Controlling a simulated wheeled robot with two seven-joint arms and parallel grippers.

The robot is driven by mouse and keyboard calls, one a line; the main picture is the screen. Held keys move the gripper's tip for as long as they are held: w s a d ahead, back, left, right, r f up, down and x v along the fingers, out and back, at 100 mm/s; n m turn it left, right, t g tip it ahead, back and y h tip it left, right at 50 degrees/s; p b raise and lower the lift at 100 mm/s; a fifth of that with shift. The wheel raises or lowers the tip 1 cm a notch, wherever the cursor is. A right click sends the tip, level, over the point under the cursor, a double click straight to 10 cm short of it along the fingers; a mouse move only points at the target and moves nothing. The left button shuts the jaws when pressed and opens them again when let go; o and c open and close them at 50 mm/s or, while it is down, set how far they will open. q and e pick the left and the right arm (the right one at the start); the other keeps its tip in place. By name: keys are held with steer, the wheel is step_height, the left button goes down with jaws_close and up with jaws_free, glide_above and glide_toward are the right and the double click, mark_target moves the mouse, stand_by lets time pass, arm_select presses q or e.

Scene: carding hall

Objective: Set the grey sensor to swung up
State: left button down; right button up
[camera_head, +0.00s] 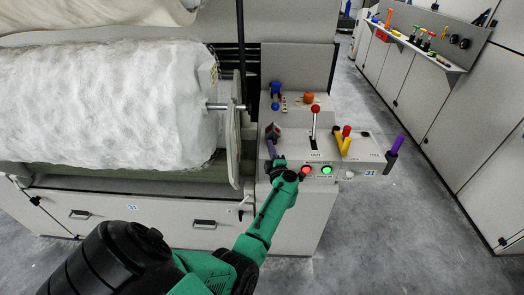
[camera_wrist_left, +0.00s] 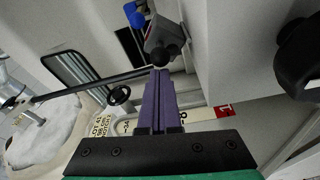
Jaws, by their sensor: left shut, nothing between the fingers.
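The grey sensor (camera_head: 272,130) appears to be the small grey piece with a dark face at the left end of the control box. In the left wrist view, a grey bracket-like part (camera_wrist_left: 157,32) with a black ball end sits just beyond my fingertips. My left gripper (camera_head: 270,143) is shut and empty, its purple fingers pointing up at this part from the front. In the left wrist view the fingertips (camera_wrist_left: 160,72) reach the ball's lower edge; I cannot tell whether they touch it. My right gripper is out of view.
The control box carries a red-knobbed lever (camera_head: 315,110), a yellow handle (camera_head: 344,145), a purple handle (camera_head: 397,144), and lit red (camera_head: 306,170) and green (camera_head: 326,170) buttons. A large white fibre roll (camera_head: 110,105) lies to the left. The floor at right (camera_head: 390,220) is clear.

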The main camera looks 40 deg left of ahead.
arm_select(q)
steer(key=m, duration=0.1)
steer(key=d+m, duration=0.1)
steer(key=m, duration=0.1)
steer(key=w+m+t, duration=0.1)
steer(key=shift+d+f+m, duration=0.15)
steer(key=shift+d+m, duration=0.1)
steer(key=shift+m, duration=0.15)
steer(key=shift+w+d+f+m+t+b, duration=0.15)
steer(key=shift+d+m+t+b, duration=0.1)
steer(key=shift+m, duration=0.5)
steer(key=shift+w+d+m+t+b, duration=0.1)
steer(key=shift+w+m+t+b, duration=0.1)
steer(key=shift+m, duration=0.6)
steer(key=shift+w+d+f+m+t+b, duration=0.15)
steer(key=shift+d+m+t+b, duration=0.1)
steer(key=shift+m, duration=0.5)
steer(key=shift+r, duration=0.15)
